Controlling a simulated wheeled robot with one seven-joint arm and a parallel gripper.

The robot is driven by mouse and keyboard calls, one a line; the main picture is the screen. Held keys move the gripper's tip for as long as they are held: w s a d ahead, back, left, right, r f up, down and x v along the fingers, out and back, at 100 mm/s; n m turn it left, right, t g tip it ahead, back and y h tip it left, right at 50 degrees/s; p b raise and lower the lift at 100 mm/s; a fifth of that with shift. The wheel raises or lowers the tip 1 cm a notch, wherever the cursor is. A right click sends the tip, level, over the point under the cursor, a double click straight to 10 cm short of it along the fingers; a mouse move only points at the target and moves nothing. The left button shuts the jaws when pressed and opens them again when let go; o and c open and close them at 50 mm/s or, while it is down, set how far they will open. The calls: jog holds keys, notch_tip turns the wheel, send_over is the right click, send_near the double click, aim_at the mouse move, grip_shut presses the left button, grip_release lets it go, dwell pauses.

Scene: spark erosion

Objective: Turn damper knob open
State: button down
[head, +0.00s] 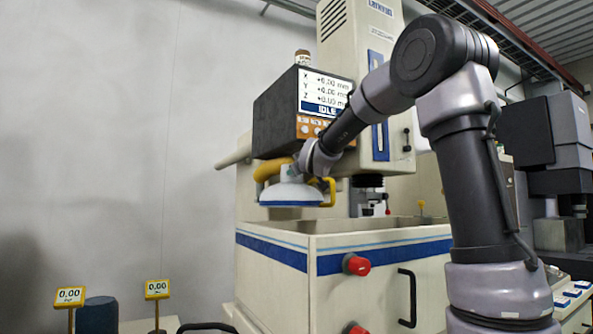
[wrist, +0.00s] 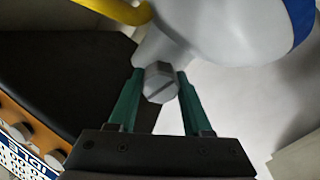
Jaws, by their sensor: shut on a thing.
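The damper knob (wrist: 160,83) is a small grey faceted knob with a slot across its face, seen in the wrist view. It sits on the light grey neck of a suction hood (wrist: 215,35). My gripper (wrist: 160,75) has its two green fingers on either side of the knob and is shut on it. The slot runs at a slant in the picture. In the head view the hood (head: 290,194) is white with a blue rim, and my wrist reaches its neck from the right. The knob itself is hidden or too small to tell there.
A yellow hose (head: 268,170) joins the hood, with a yellow handle (head: 329,192) at its right. The dark control panel (head: 283,108) reading IDLE is close above. The machine tank (head: 340,250) with red knobs lies below. Open space lies left of the hood.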

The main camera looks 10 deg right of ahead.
jog(key=shift+f+n, duration=0.1)
jog(key=shift+n, duration=1.5)
jog(key=shift+c, duration=1.7)
grip_release()
jog(key=s, duration=1)
jog(key=shift+s+d, duration=0.25)
jog(key=shift+s, duration=0.15)
